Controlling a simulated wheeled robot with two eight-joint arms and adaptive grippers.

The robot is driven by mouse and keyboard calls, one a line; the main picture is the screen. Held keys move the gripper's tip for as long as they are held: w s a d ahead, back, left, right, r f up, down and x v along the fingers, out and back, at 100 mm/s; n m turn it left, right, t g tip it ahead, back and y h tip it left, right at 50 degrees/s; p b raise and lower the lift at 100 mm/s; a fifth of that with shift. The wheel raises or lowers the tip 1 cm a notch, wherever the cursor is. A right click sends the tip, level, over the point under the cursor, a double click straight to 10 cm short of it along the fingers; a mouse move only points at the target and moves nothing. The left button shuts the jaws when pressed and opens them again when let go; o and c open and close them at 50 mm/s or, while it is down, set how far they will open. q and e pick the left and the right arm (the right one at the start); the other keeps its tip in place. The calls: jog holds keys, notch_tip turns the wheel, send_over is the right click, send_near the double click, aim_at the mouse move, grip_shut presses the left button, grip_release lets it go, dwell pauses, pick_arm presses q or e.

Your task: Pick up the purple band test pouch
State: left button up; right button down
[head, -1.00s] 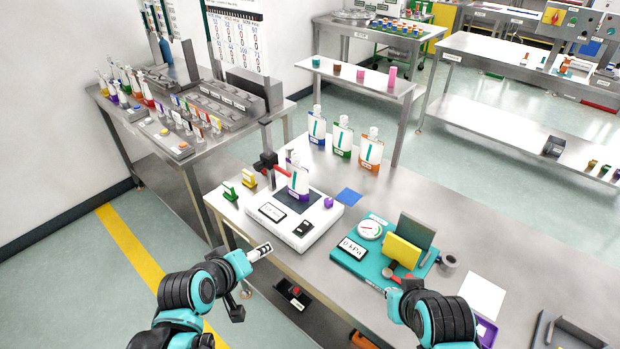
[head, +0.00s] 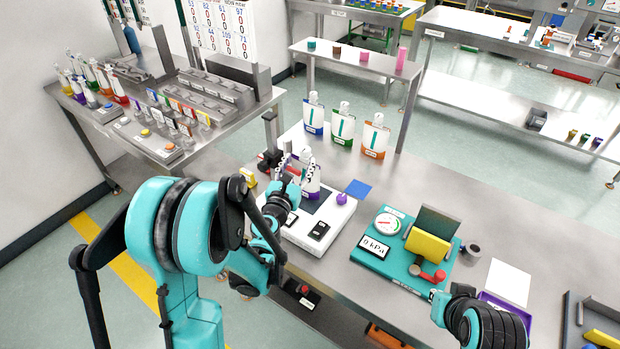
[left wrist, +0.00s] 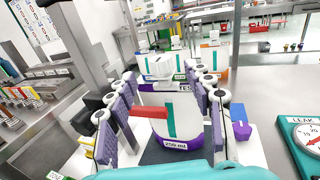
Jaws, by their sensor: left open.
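The purple band test pouch (head: 313,187) stands upright on the dark pad of a white bench device (head: 330,214). In the left wrist view the pouch (left wrist: 178,118) shows a white body, teal stripe, label and purple band. My left gripper (head: 300,171) is open at the pouch. In the left wrist view its fingers (left wrist: 169,76) stand on either side of the pouch, with gaps visible. In the head view the gripper partly hides the pouch. My right arm is at the lower right; its gripper (head: 438,296) is too small and covered to read.
A red bar (left wrist: 146,111) reaches from a dark stand to the pouch's left. A purple knob (head: 341,199) is close to its right. Blue, green and orange band pouches (head: 343,123) stand behind. A teal gauge unit (head: 405,248) is at right, with clear bench between.

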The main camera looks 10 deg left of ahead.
aim_at(304, 153)
pick_arm(q)
jog(key=w, duration=0.3)
jog(key=w+b, duration=0.1)
jog(key=w, duration=0.2)
jog(key=shift+w+d+r, duration=0.1)
jog(key=shift+w+d, duration=0.05)
jog(key=shift+d, duration=0.05)
grip_shut()
